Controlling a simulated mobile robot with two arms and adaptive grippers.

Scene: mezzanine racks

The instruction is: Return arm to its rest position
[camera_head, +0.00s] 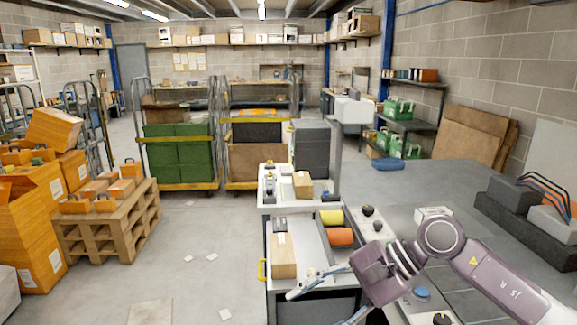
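My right arm (490,268) comes in from the lower right and bends at a rounded purple-grey elbow. My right gripper (318,307) points left and down over the front of the white and grey cart (310,262). Its two thin fingers are spread apart, and I see nothing between them. The lower finger runs close to the bottom edge of the picture. My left arm and gripper are not in view.
A cardboard box (284,256) is on the cart near the fingers, with yellow (331,217) and orange (340,236) rolls behind. A grey bench (430,185) is right. Orange boxes on a wooden pallet (110,222) stand left. Floor between is mostly clear.

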